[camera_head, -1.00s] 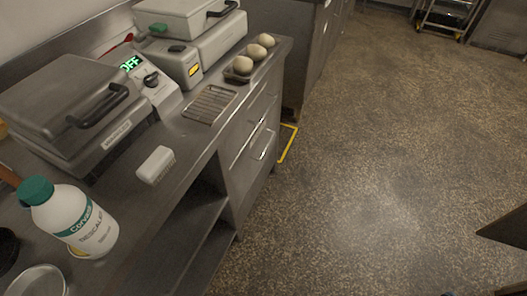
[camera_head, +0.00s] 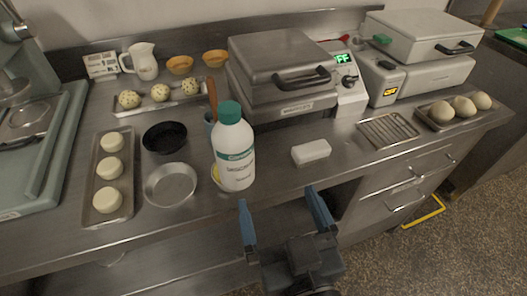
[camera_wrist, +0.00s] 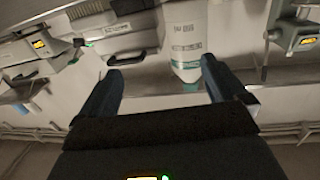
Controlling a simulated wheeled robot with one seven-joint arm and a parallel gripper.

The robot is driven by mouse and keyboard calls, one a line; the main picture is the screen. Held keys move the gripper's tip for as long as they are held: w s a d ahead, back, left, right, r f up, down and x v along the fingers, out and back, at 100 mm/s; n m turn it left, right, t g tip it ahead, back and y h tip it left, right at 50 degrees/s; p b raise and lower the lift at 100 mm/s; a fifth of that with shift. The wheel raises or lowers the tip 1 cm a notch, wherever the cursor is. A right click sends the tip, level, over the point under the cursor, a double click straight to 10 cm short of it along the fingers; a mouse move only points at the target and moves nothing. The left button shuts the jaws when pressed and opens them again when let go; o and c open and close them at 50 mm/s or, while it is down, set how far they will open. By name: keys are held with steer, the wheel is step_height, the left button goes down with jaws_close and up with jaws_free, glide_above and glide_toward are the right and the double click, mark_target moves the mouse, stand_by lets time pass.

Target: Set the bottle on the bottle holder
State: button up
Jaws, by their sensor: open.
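The bottle (camera_head: 236,165) is white with a green cap and a green-and-white label. It stands upright near the counter's front edge, left of the middle in the head view. In the wrist view the bottle (camera_wrist: 187,40) appears cap-down beyond the fingers. My gripper (camera_head: 277,197) is open and empty, with blue fingers, in front of the counter and right of the bottle. The gripper (camera_wrist: 161,68) also shows open in the wrist view, apart from the bottle. I cannot make out anything that is clearly a bottle holder.
A white block (camera_head: 311,152) and a wire rack (camera_head: 388,130) lie right of the bottle. A round metal pan (camera_head: 171,185), a black bowl (camera_head: 165,137) and a tray (camera_head: 108,215) of dough stand left. A waffle iron (camera_head: 283,75) is behind.

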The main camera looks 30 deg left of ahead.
mark_target(233, 142)
steer(key=shift+n+g+y, duration=0.5)
steer(key=shift+n+y, duration=0.2)
steer(key=shift+y, duration=0.1)
steer(key=a+r, duration=0.1)
steer(key=a, duration=0.1)
steer(key=a+r, duration=0.1)
steer(key=a, duration=0.3)
steer(key=shift+r, duration=0.4)
steer(key=shift+w+a+r, duration=0.1)
steer(key=shift+w+a, duration=0.05)
steer(key=shift+a, duration=0.1)
steer(key=p+x, duration=0.1)
steer(key=x, duration=0.6)
steer(key=shift+w, duration=0.35)
steer(key=shift+d, duration=0.1)
steer(key=c, duration=1.5)
steer(key=shift+r, duration=0.15)
steer(key=shift+c, duration=1.1)
